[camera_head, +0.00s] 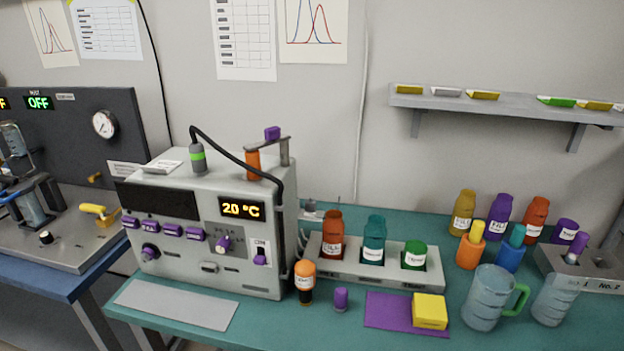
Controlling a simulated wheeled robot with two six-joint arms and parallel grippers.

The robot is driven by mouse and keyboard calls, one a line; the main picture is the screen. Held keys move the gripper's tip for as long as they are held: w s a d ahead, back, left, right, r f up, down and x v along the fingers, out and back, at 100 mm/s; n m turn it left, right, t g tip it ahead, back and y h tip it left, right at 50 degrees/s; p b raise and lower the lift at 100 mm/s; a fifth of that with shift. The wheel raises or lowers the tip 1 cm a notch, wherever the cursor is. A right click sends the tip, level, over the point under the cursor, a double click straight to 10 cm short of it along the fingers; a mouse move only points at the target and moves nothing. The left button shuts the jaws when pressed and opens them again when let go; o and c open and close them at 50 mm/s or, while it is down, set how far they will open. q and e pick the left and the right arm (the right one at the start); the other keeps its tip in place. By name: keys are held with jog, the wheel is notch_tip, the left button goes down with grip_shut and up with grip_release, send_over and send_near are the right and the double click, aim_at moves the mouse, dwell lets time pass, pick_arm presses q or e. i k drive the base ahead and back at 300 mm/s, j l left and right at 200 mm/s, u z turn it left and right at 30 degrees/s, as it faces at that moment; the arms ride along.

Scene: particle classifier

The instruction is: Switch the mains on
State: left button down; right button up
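A grey instrument (240,285) stands on the teal bench at left of centre. Its "20 °C" display (242,208) is lit, and its wide display (158,201) is dark. The front has a row of purple buttons (172,230), a purple knob (150,252), a purple lever-like control (224,243) and a small purple switch (260,259) on a white plate at the right. The labels are too small to read surely, so I cannot tell which control is the mains. Neither of my grippers is in view.
A black panel (75,150) at left shows a green "OFF" display (38,102). An orange vial (305,280) and purple cap (341,298) stand close to the instrument's right front. A bottle rack (345,270), beaker (483,300) and mug-like items crowd the right.

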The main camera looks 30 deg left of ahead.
aim_at(259, 260)
jog(key=u, duration=1.4)
